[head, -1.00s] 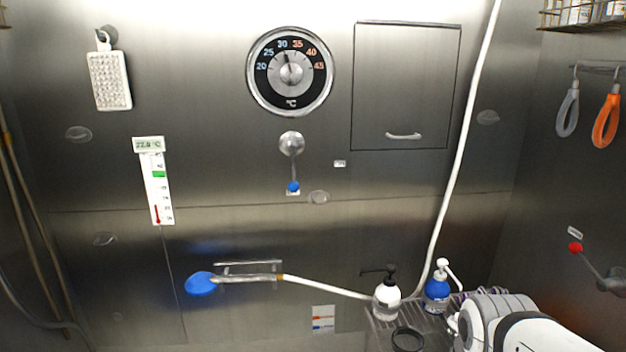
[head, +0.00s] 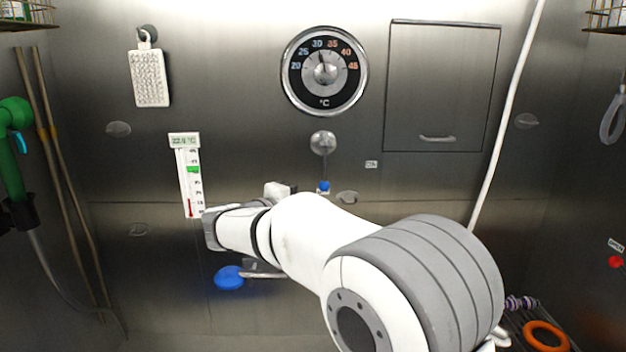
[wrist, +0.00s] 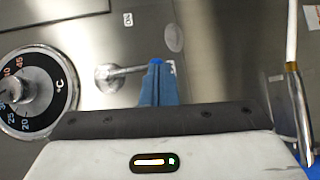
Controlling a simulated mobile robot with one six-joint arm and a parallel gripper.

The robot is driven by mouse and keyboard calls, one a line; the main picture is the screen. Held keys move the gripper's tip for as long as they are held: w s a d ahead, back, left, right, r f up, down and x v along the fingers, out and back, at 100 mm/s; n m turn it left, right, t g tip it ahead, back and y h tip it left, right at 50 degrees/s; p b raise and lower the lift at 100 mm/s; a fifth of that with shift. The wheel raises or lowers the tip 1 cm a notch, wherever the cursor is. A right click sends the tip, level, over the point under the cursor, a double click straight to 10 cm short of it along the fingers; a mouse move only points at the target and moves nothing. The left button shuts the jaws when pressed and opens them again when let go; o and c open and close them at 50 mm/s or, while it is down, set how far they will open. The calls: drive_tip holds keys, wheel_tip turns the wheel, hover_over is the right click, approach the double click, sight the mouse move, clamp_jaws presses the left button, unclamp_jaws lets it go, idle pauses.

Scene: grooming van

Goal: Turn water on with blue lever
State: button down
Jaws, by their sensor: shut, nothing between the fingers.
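The blue lever is a thin metal rod hanging from a round wall hub, with a blue ball tip (head: 324,186). In the head view it points straight down, below the temperature dial (head: 324,71). My gripper (wrist: 158,82) has blue fingers, shut and empty. In the wrist view the fingertips are right at the lever's blue tip (wrist: 157,61), partly overlapping it; I cannot tell if they touch. In the head view part of my gripper shows just left of the tip, and the fingers are not clear.
A thermometer strip (head: 188,176) is on the wall left of my arm. A blue shower head (head: 229,278) sits below my wrist. A white hose (head: 508,115) runs down the right side. A red knob (head: 616,262) is at the far right. A green dryer-like tool (head: 14,150) hangs left.

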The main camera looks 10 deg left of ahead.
drive_tip(key=s+a+r+n+t+y, duration=0.1)
drive_tip(key=a+t, duration=0.1)
drive_tip(key=a, duration=0.6)
drive_tip(key=shift+r, duration=0.35)
drive_tip(key=shift+d, duration=0.1)
drive_tip(key=p, duration=0.4)
approach(324, 166)
drive_tip(key=w+f, duration=0.3)
drive_tip(key=w, duration=0.3)
drive_tip(key=shift+w+d, duration=0.35)
drive_tip(key=shift+d, duration=0.2)
